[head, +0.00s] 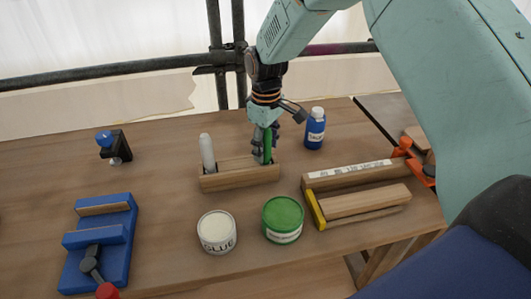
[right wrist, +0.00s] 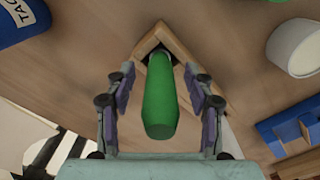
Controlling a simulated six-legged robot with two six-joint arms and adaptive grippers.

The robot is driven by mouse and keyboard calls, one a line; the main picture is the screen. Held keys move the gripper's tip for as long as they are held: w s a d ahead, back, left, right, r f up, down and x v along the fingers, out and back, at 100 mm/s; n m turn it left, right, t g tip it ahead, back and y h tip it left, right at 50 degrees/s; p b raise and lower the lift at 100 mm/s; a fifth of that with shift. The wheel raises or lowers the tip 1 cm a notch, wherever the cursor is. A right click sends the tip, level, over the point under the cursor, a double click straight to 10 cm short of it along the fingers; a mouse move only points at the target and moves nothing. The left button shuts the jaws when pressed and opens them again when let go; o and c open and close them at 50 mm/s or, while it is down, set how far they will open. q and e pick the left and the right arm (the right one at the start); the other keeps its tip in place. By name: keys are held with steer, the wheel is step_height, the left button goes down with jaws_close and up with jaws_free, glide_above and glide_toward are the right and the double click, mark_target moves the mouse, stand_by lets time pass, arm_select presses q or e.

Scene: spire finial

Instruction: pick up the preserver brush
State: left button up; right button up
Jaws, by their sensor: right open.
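The green handle (head: 267,146) of a brush, which I take for the preserver brush, stands upright in a wooden holder (head: 240,178), near its right end. Its bristle end is hidden in the holder. My right gripper (head: 266,142) is over it from above. In the right wrist view the green handle (right wrist: 160,98) lies between the two open fingers (right wrist: 160,102), with a gap on each side. My left gripper is not in view.
A white handle (head: 208,153) stands in the same holder. A blue bottle (head: 315,128) is close right of the gripper. A glue tin (head: 217,232) and a green tin (head: 283,219) stand in front. A blue vise (head: 98,243) and a clamped wooden piece (head: 365,203) flank them.

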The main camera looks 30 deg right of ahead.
steer(key=shift+f, duration=0.2)
steer(key=shift+s+r, duration=0.1)
steer(key=shift+r, duration=0.05)
steer(key=shift+c, duration=0.5)
steer(key=c, duration=0.6)
jaws_close()
